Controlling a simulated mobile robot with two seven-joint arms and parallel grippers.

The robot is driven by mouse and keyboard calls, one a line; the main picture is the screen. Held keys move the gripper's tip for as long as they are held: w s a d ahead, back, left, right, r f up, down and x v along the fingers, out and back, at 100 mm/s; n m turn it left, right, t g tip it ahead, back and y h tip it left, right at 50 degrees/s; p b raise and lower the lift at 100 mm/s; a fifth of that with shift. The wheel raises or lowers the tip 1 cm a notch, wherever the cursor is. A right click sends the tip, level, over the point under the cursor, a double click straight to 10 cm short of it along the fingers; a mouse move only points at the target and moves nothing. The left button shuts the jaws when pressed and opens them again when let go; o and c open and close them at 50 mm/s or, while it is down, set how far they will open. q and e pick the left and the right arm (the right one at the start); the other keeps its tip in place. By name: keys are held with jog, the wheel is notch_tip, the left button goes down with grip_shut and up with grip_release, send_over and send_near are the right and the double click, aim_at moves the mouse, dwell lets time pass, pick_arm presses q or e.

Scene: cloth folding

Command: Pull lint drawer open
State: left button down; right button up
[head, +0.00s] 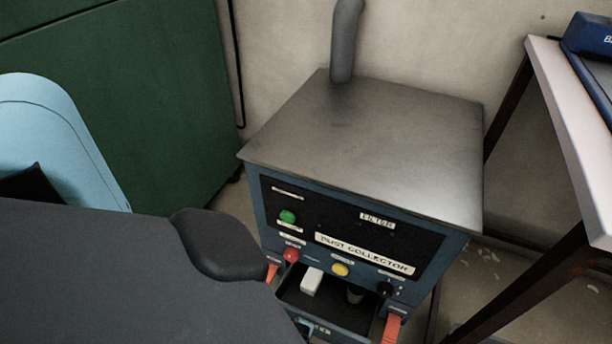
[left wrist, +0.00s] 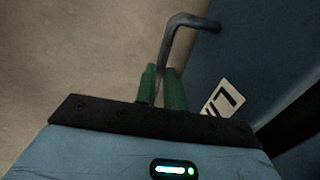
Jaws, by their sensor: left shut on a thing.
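The lint drawer (head: 330,308) at the bottom front of the blue dust collector (head: 350,238) stands partly open, its dark inside showing from above. In the left wrist view the green fingers of my left gripper (left wrist: 165,88) are shut on the dark bent drawer handle (left wrist: 172,48). A white label (left wrist: 223,98) with black letters, partly cut off by the gripper, is on the blue front beside it. In the head view my left arm covers the lower left and the left gripper's fingers are hidden. My right gripper is in neither view.
A table (head: 570,130) stands at right, a green cabinet (head: 130,100) at left. A grey pipe (head: 345,40) rises from the collector's top.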

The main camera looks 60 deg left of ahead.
pick_arm(q)
jog(key=s+d+p, duration=0.2)
jog(key=s+d, duration=0.2)
jog(key=s, duration=0.3)
jog(key=shift+s+d, duration=0.15)
jog(key=shift+d, duration=0.05)
jog(key=c, duration=1.5)
grip_release()
